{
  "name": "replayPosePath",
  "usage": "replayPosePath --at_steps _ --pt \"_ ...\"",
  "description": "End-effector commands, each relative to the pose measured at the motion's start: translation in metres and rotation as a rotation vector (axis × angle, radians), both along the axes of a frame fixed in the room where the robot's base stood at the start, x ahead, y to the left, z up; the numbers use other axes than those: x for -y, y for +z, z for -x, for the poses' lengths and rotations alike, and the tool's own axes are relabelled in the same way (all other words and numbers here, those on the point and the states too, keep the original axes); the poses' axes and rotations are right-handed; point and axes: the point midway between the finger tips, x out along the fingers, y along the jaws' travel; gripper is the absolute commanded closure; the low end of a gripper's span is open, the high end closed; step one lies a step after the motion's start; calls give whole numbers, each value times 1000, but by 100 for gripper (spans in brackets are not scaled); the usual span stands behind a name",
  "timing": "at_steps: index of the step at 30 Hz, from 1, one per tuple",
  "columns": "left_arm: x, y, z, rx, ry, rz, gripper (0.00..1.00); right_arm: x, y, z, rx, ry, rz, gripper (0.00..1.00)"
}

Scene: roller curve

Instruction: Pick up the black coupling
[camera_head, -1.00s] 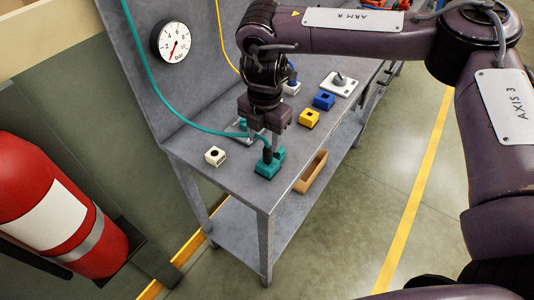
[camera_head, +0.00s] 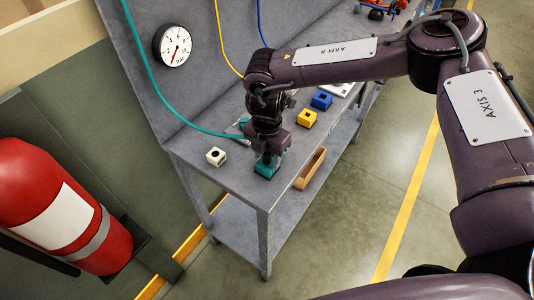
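The teal block (camera_head: 265,171) stands near the front corner of the grey bench. My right gripper (camera_head: 268,158) points down directly over it, with its fingertips close to the block's top. The black coupling, on the teal hose (camera_head: 206,131), is hidden behind the gripper and its fingers. The hose runs down from the upper left and passes behind my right wrist. I cannot tell whether the fingers are closed on the coupling. My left gripper is not in view.
A white block (camera_head: 215,157) stands to the left, and yellow (camera_head: 306,118) and blue (camera_head: 321,100) blocks lie farther back on the bench (camera_head: 237,184). A gauge (camera_head: 173,46) is on the back panel. A red extinguisher (camera_head: 25,165) stands left.

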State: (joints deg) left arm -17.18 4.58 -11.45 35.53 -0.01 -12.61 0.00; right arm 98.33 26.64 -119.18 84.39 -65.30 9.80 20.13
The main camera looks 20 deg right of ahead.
Motion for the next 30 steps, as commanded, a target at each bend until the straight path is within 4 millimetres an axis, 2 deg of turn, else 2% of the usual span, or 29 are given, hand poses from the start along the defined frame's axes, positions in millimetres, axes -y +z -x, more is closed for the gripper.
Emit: replayPosePath --at_steps 1,10,17,22,26,30 --pt "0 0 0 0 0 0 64 0 0 0 0 0 0 62" --pt "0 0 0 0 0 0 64 0 1 0 1 0 -1 100" --pt "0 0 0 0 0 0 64 0 1 -1 1 0 -1 100" --pt "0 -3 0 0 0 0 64 0 10 -1 4 -1 0 100" --pt "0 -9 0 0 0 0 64 0 27 -1 5 1 -2 100" --pt "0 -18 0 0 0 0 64 0 59 -2 7 1 -3 100"
